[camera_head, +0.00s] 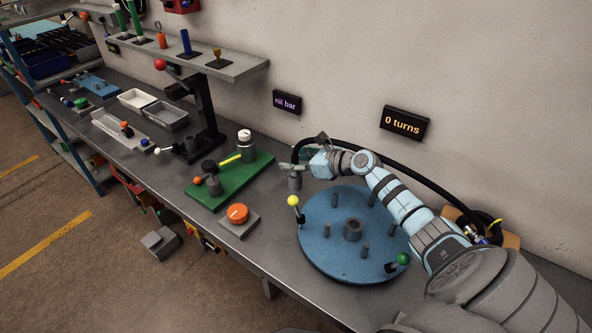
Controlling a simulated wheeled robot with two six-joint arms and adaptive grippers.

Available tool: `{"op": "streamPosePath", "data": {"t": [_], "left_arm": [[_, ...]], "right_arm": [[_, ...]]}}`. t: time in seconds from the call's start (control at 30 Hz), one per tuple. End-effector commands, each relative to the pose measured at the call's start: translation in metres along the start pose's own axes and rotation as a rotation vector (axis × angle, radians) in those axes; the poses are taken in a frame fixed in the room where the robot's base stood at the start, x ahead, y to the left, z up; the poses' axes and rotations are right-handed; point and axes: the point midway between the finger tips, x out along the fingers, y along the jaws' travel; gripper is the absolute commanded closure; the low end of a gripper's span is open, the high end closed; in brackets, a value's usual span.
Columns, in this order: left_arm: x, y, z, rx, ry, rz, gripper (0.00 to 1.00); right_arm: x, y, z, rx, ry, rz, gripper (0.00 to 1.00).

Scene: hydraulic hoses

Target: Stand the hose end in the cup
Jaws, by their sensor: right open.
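The black hose (412,168) runs from the coil at the right, behind my right arm, and curves down at its left end. That hose end (296,155) points down over a small grey cup (295,182) behind the blue round table. A grey-green fitting sits at the cup's top; I cannot tell whether the end is inside it or just above. My right gripper (300,167) is open, right beside the hose end and fitting. Its fingers are small and partly merge with them. My left gripper is not in view.
The blue round table (328,255) with several pegs and a green-knobbed lever (397,262) lies in front of my right arm. A green board (222,192) and an orange knob (238,213) stand to the left. A wall sign (404,123) reads "0 turns".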

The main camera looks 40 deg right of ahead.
Motion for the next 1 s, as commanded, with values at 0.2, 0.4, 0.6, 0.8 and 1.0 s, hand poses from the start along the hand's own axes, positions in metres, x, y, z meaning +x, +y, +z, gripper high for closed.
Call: {"op": "streamPosePath", "data": {"t": [0.2, 0.4, 0.6, 0.8, 1.0], "left_arm": [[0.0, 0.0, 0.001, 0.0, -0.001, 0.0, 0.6], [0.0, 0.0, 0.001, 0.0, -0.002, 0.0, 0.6], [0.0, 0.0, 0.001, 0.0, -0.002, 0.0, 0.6], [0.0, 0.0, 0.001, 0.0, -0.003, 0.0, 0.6], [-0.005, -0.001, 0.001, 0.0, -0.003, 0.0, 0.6]], "right_arm": [[-0.001, -0.001, 0.0, 0.0, 0.001, -0.001, 0.62], [-0.001, -0.001, 0.0, 0.0, 0.0, -0.002, 0.94], [-0.001, -0.001, 0.0, 0.0, 0.0, -0.002, 1.0], [-0.001, -0.001, 0.0, 0.0, 0.0, -0.002, 1.0], [-0.006, -0.001, 0.013, -0.001, -0.001, -0.001, 1.0]]}}
